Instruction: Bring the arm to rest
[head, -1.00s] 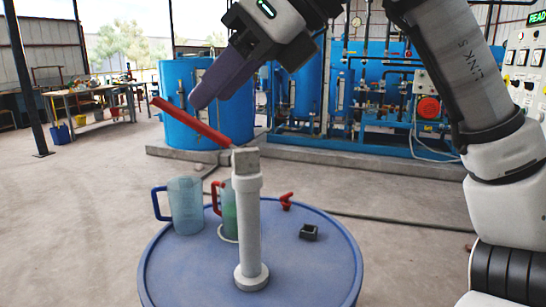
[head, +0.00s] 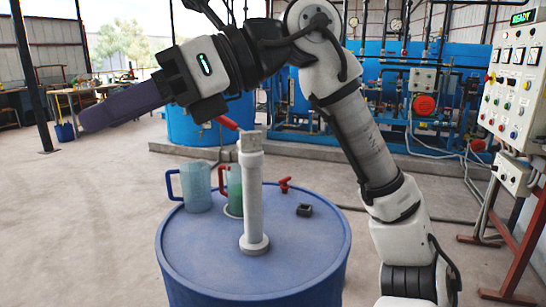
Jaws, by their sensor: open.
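The grey post (head: 252,200) stands upright on the blue drum (head: 290,265). A red lever (head: 228,123) shows at the post's top; the rest of it is hidden behind my wrist. My gripper is to the left of and above the post.
On the drum stand a clear jug with a blue handle (head: 197,187), a green jug with a red handle (head: 234,188), a small red valve (head: 285,184) and a small dark block (head: 304,210). A control panel (head: 515,105) stands at right. The floor at left is clear.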

